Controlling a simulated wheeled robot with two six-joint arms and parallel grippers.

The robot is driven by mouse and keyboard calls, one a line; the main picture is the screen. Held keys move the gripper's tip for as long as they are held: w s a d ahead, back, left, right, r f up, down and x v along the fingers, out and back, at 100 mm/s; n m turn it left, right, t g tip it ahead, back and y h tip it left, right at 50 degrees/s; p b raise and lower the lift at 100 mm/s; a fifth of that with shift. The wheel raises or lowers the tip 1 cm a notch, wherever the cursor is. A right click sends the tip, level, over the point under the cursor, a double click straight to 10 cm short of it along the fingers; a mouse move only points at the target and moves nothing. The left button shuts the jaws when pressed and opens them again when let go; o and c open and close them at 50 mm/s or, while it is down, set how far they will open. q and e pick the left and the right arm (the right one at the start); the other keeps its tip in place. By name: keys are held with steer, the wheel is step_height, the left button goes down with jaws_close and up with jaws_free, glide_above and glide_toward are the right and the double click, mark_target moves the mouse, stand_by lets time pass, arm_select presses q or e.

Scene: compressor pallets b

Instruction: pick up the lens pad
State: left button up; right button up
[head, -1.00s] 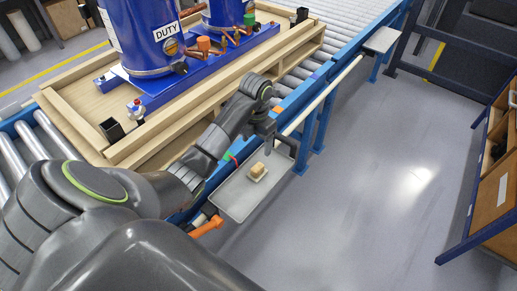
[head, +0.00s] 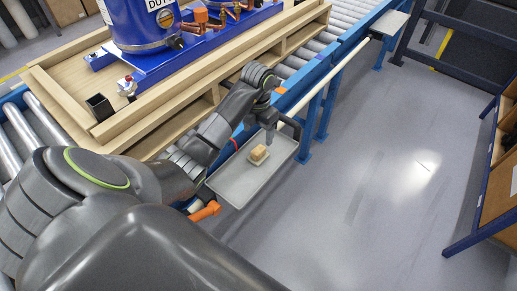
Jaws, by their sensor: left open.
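A small tan block with a pale base, which looks like the lens pad (head: 259,154), lies on a grey metal tray (head: 236,186) beside the conveyor. My left gripper (head: 281,142) is open just above and to the right of the pad in the head view. Its two dark fingers point down over the tray and hold nothing. The pad is largely unhidden; I cannot tell the exact height of the fingers above it. My right gripper is not in view.
A blue conveyor rail (head: 345,48) runs along the tray's upper side. A wooden pallet (head: 185,112) with a blue compressor (head: 140,22) stands on the rollers behind my arm. An orange handle (head: 205,211) sits at the tray's lower left. Open grey floor lies to the right.

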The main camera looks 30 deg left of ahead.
mark_target(259, 149)
arm_select(q)
step_height(259, 149, down, 5)
steer(key=b, duration=0.4)
steer(key=shift+r, duration=0.15)
steer(key=shift+f+b, duration=0.35)
steer(key=shift+f, duration=0.1)
step_height(259, 149, down, 2)
steer(key=shift+d+f+b, duration=0.1)
steer(key=shift+b, duration=0.7)
steer(key=shift+s+f, duration=0.1)
steer(key=shift+f, duration=0.25)
steer(key=shift+f+p, duration=0.4)
steer(key=shift+f, duration=0.3)
steer(key=c, duration=1.1)
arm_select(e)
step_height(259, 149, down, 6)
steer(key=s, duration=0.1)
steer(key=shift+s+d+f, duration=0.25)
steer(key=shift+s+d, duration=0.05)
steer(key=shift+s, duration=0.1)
arm_select(q)
steer(key=shift+r, duration=0.15)
